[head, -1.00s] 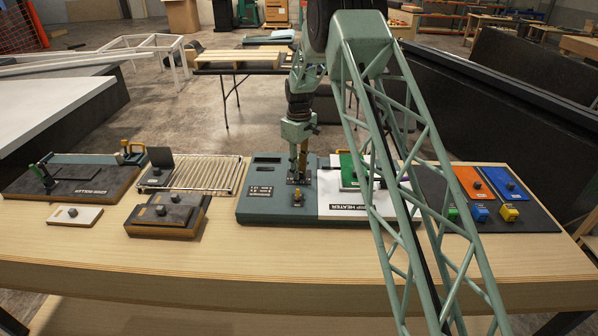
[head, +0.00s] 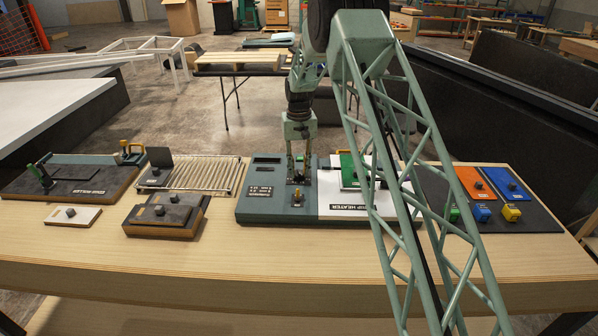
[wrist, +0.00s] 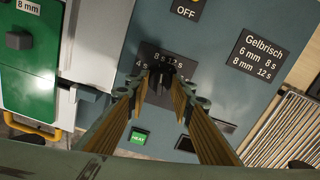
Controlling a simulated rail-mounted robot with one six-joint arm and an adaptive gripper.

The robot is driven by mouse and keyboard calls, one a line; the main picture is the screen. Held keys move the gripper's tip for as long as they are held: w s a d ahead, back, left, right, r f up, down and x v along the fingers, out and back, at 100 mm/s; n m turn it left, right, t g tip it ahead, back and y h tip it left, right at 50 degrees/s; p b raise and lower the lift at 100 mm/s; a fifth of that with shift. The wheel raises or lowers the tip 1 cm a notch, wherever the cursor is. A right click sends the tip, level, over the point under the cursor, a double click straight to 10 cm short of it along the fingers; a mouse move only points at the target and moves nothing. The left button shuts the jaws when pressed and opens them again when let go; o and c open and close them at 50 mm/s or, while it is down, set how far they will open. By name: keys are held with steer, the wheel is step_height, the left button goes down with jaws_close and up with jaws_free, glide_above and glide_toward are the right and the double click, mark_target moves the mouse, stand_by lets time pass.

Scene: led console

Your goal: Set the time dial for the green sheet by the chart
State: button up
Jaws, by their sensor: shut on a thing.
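The time dial is a black knob (wrist: 164,72) on a dark plate marked 4 s, 8 s and 12 s in the wrist view. My gripper (wrist: 166,80) is shut on the knob from above; it also shows over the heater panel in the head view (head: 298,176). The fingers partly hide the knob, and I cannot tell which mark it points to. The chart (wrist: 262,58) reads "Gelbrisch, 6 mm 8 s, 8 mm 12 s". The green sheet (wrist: 28,82) carries an 8 mm label and a dark knob; it also lies on the white heater part in the head view (head: 347,166).
Beside the dial are a plate marked OFF (wrist: 186,10) and a green HEAT button (wrist: 138,137). Orange (head: 473,183) and blue (head: 506,182) sheets lie at the right. A slatted rack (head: 205,177) and dark blocks stand left of the panel.

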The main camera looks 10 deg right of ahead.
mark_target(299, 172)
steer(key=m, duration=0.6)
steer(key=shift+m, duration=0.3)
steer(key=shift+b, duration=0.3)
steer(key=o, duration=0.9)
steer(key=shift+r, duration=0.1)
steer(key=shift+r, duration=5.9)
